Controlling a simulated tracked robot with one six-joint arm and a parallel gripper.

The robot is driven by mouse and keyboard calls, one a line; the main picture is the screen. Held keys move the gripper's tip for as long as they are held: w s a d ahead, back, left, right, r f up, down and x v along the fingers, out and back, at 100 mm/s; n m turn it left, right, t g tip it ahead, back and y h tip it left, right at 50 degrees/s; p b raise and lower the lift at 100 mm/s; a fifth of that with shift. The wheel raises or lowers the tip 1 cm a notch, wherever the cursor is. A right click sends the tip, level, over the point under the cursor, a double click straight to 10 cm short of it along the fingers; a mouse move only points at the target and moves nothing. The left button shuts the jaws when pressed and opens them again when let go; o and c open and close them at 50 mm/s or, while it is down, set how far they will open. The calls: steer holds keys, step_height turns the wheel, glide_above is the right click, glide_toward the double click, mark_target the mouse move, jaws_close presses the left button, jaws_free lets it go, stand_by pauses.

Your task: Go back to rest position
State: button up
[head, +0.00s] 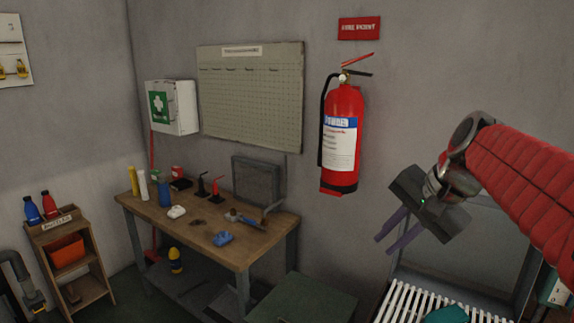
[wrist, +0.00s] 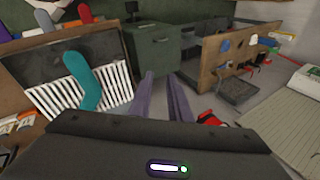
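My gripper (head: 384,245) is raised at the right of the head view, in front of the grey wall and to the right of the fire extinguisher. Its two purple fingers point down and left, with a gap between them. In the wrist view the fingers (wrist: 161,77) are also apart, and nothing is between them. A teal sock (wrist: 80,80) shows at the left of the wrist view, over a white slatted rack (wrist: 42,98), clear of my fingers. A teal piece (head: 447,314) shows at the bottom edge of the head view.
A red fire extinguisher (head: 342,135) hangs left of my gripper. A wooden workbench (head: 190,232) with bottles and tools stands at centre left, beside a green cabinet (head: 318,300). A small wooden shelf (head: 85,262) is at far left. The air around my gripper looks clear.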

steer(key=s+a+f+n+h, duration=0.1)
steer(key=s+a+f+n, duration=0.1)
steer(key=s+f+n, duration=0.3)
steer(key=s+a+f+n+h, duration=0.2)
steer(key=s+f+n, duration=0.3)
steer(key=s+f, duration=0.4)
steer(key=s, duration=0.4)
steer(key=shift+s+a+t, duration=0.25)
steer(key=shift+s+t, duration=0.05)
steer(key=shift+s, duration=0.1)
stand_by(0.7)
